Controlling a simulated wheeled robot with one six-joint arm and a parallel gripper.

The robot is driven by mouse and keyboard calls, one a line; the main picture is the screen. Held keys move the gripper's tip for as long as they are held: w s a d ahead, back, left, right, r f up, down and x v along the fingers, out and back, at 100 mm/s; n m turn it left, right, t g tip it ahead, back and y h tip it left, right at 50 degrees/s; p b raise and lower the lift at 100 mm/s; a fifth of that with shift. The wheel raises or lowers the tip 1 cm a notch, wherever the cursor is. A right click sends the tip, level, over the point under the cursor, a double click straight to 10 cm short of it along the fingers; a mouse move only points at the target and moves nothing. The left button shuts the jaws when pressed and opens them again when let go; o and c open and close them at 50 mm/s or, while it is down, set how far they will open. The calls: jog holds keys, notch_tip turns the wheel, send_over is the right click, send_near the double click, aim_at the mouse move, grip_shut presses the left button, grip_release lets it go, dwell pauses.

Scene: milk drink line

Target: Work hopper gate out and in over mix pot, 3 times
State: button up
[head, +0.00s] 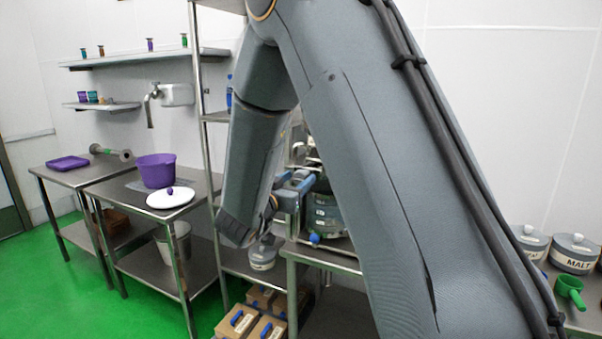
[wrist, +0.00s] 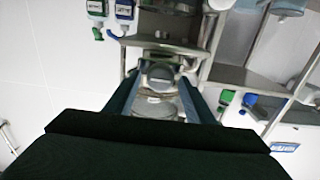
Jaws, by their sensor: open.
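A shiny rounded body (wrist: 158,106) shows nearer, between the fingers. In the head view my arm hides most of the work spot; a grey stacked vessel (head: 324,212) shows in part behind it, with a blue knob (head: 314,238) low at its front. Hopper, gate and mix pot cannot be clearly told apart.
A purple pot (head: 156,171) and a white lid (head: 170,198) stand on a steel table at left. A lidded MALT canister (head: 574,253) and a green scoop (head: 570,289) are at right. Boxes with blue handles (head: 238,320) sit low. A steel rack post (head: 202,100) stands near my arm.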

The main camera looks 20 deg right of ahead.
aim_at(311, 168)
jog(key=shift+p+x, duration=0.3)
jog(key=shift+x, duration=0.95)
grip_shut()
jog(key=b+x, duration=0.2)
jog(key=x, duration=0.5)
jog(key=shift+f, duration=0.1)
jog(key=shift+w+d, duration=0.1)
jog(key=shift+d, duration=0.05)
grip_release()
jog(key=shift+d, duration=0.15)
